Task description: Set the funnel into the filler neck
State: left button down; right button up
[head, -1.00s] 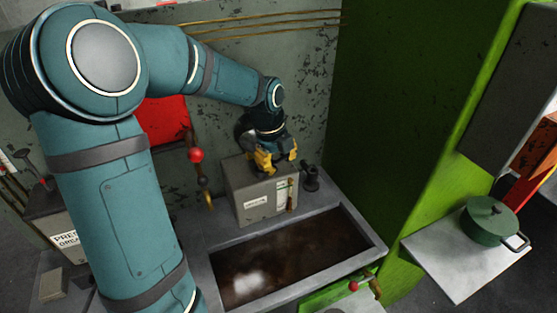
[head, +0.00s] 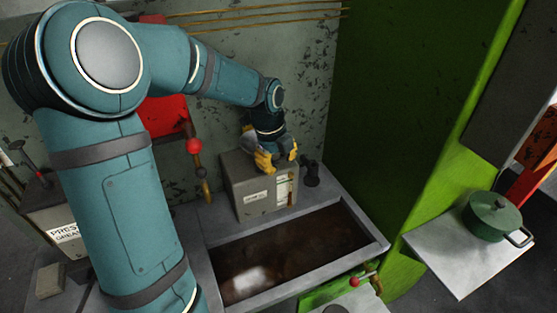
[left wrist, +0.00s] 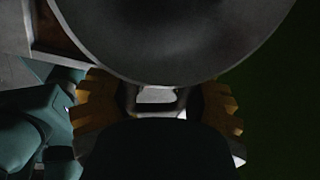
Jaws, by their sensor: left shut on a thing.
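My left gripper (head: 277,160) is over the top of the grey metal box (head: 252,193). In the left wrist view, its yellow fingers (left wrist: 158,103) are shut on a tab or handle of the funnel. The funnel (left wrist: 175,35) shows there as a large grey round body across the top. In the head view, a small grey part of the funnel (head: 248,141) shows at the gripper's left. The filler neck is hidden behind the gripper and funnel, so I cannot tell whether the funnel's spout is in it. My right gripper is not in view.
A black fitting (head: 311,173) stands just right of the box. A trough of dark liquid (head: 290,255) lies in front. A red-knobbed lever (head: 194,146) is at the left. A green wall (head: 410,110) and a shelf (head: 455,265) with a green pot (head: 492,217) are at the right.

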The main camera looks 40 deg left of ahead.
pick_arm(q)
jog(key=shift+f+b, duration=0.5)
jog(key=shift+f, duration=0.25)
jog(key=shift+c, duration=1)
grip_release()
jog(key=shift+r, duration=0.15)
jog(key=r, duration=0.4)
jog(key=s+r, duration=0.1)
jog(key=r, duration=0.2)
jog(key=s+a+r, duration=0.1)
jog(key=r, duration=0.3)
jog(key=shift+r, duration=0.3)
